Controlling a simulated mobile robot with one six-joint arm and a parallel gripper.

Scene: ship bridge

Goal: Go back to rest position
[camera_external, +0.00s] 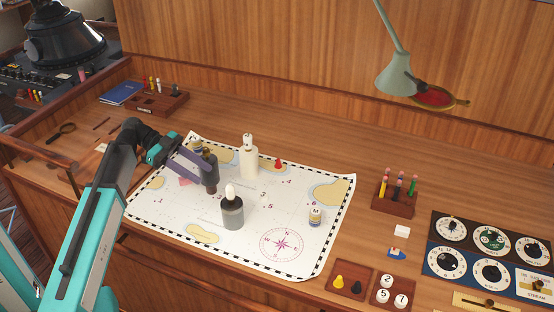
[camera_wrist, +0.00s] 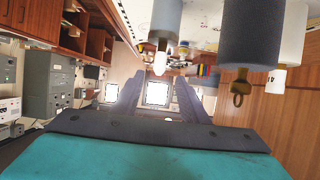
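My arm reaches in from the lower left in the external view, and my gripper (camera_external: 203,164) is low over the left part of the chart (camera_external: 265,190). In the wrist view, which is upside down, the two fingers of my gripper (camera_wrist: 157,88) stand apart with nothing held between them. A dark bottle (camera_external: 210,175) is close beside the fingers; it looks large in the wrist view (camera_wrist: 250,35), with a ring-shaped stopper. A grey bottle with a white tip (camera_external: 232,212) stands nearer the chart's front edge. A white bottle (camera_external: 249,160) stands behind.
A small labelled jar (camera_external: 315,217) and a red pawn (camera_external: 278,163) are on the chart. A pen holder (camera_external: 394,197), small trays (camera_external: 370,265) and a dial panel (camera_external: 488,255) are to the right. A green lamp (camera_external: 398,75) hangs over the back.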

